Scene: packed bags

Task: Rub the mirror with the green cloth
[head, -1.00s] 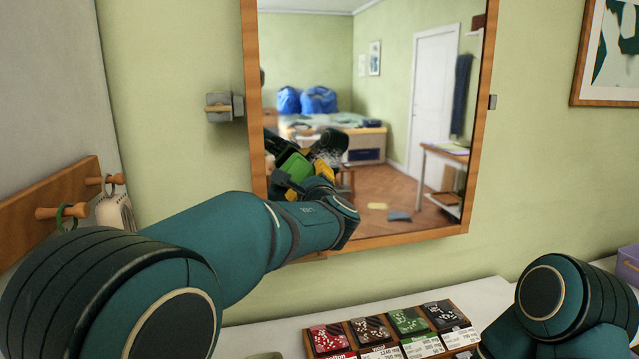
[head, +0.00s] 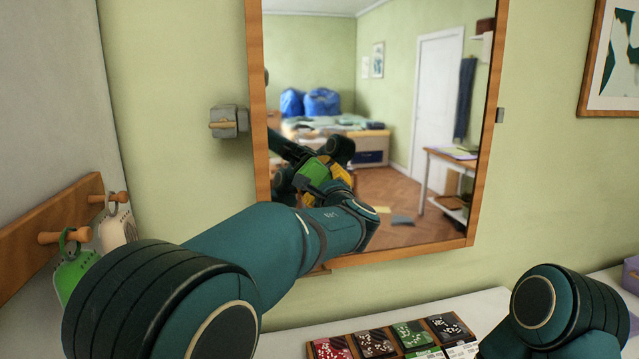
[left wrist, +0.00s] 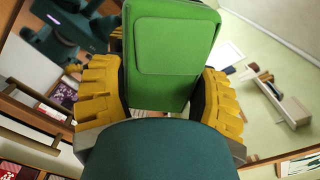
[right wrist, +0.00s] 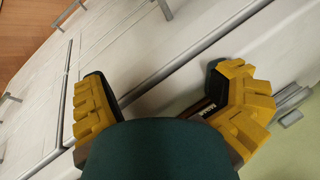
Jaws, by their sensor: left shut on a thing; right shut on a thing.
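The mirror (head: 420,75) hangs on the green wall in a wooden frame. My left arm (head: 335,230) reaches across its lower left, hiding the hand itself. The hand and something green show as a reflection at the mirror's lower left. In the left wrist view, my left gripper (left wrist: 160,72) is shut on the folded green cloth (left wrist: 165,42), between its yellow fingers. I cannot tell whether the cloth touches the glass. My right gripper (right wrist: 155,80) is low at the right, below the head view. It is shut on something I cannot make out.
Packets in a wooden tray (head: 390,335) stand on a white surface below the mirror. A hook rail (head: 50,225) with tags is at left, a grey wall fitting (head: 229,122) left of the mirror. A framed picture (head: 615,60) hangs at right.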

